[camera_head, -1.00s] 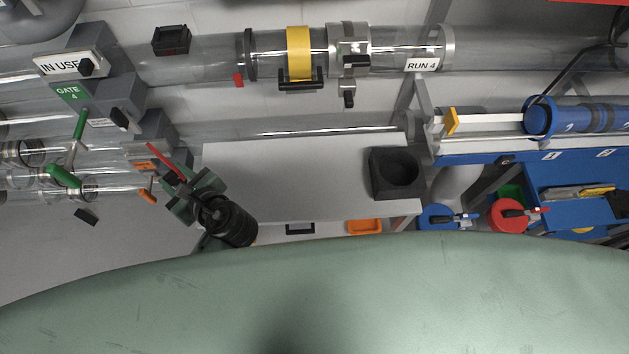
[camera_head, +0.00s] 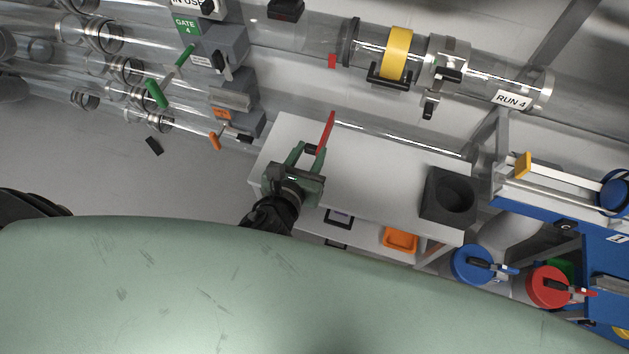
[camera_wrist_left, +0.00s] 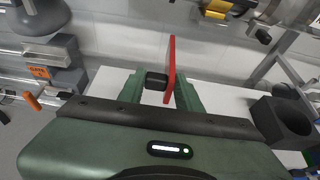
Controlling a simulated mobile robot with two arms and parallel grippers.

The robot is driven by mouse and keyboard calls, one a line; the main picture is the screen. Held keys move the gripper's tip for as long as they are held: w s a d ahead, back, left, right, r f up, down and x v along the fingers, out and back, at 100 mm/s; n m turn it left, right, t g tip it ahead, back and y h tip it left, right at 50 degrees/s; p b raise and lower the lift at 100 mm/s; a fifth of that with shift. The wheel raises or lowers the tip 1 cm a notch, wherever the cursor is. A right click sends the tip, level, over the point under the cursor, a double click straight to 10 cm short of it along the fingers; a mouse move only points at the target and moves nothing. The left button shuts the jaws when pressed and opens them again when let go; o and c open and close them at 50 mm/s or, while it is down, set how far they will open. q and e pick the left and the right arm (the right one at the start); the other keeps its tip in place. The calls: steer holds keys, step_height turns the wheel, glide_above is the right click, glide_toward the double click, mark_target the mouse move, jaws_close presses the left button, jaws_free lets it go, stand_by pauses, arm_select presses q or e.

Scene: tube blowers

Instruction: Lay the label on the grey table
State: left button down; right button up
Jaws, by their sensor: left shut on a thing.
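The label is a thin red plate (camera_head: 328,130) with a black block on one face, seen nearly edge-on in the head view. My left gripper (camera_head: 309,151) is shut on the black block and holds the label upright. It is over the left part of the light grey table (camera_head: 375,170); the height above the top is hard to tell. In the left wrist view the red plate (camera_wrist_left: 172,66) stands between the green fingers (camera_wrist_left: 155,82), with the table (camera_wrist_left: 222,100) behind. The label's printed face is hidden. My right gripper is not in view.
A dark block with a round hole (camera_head: 447,196) stands on the table's right end. Clear tubes and a grey valve block (camera_head: 222,48) lie behind and left. An orange tray (camera_head: 401,239) is below the front edge. The middle of the tabletop is bare.

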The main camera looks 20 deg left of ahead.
arm_select(q)
step_height(320, 180, down, 9)
steer(key=shift+f+b, duration=0.2)
steer(key=shift+b, duration=1)
steer(key=shift+f+b, duration=0.75)
steer(key=shift+f, duration=1.3)
steer(key=shift+f, duration=0.1)
steer(key=c, duration=1)
jaws_free()
steer(key=shift+o, duration=0.2)
